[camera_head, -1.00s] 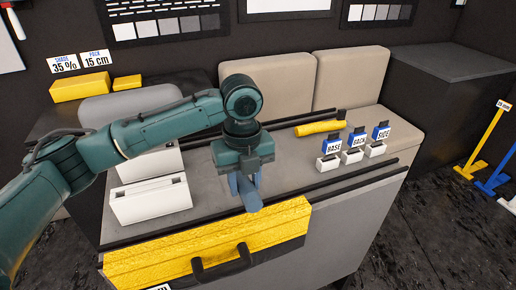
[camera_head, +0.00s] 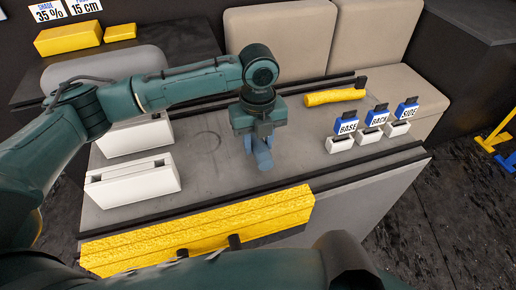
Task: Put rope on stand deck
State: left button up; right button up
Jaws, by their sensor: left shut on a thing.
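My left gripper (camera_head: 262,158) is over the middle of the grey stand deck (camera_head: 215,178), pointing down. It is shut on a small blue-grey piece (camera_head: 265,160); the gripper partly hides it, and I cannot tell whether it is rope or whether it touches the deck. A faint dark ring mark (camera_head: 201,147) shows on the deck left of the gripper. No clear coil of rope can be made out. My right gripper is out of view; a dark arm link of mine crosses the bottom edge.
Two white slotted blocks (camera_head: 133,182) stand on the deck's left. A yellow roll (camera_head: 335,96) lies at the back right, by white holders with blue BASE, BACK and SIDE tags (camera_head: 372,125). Black rails run along the deck. A yellow panel (camera_head: 200,232) covers the front.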

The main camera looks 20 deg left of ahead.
aim_at(258, 141)
pick_arm(q)
jog(key=shift+f, duration=1.7)
jog(key=shift+f, duration=0.1)
jog(key=o, duration=1)
jog(key=shift+o, duration=0.2)
notch_tip(258, 141, up, 12)
jog(key=shift+r, duration=0.1)
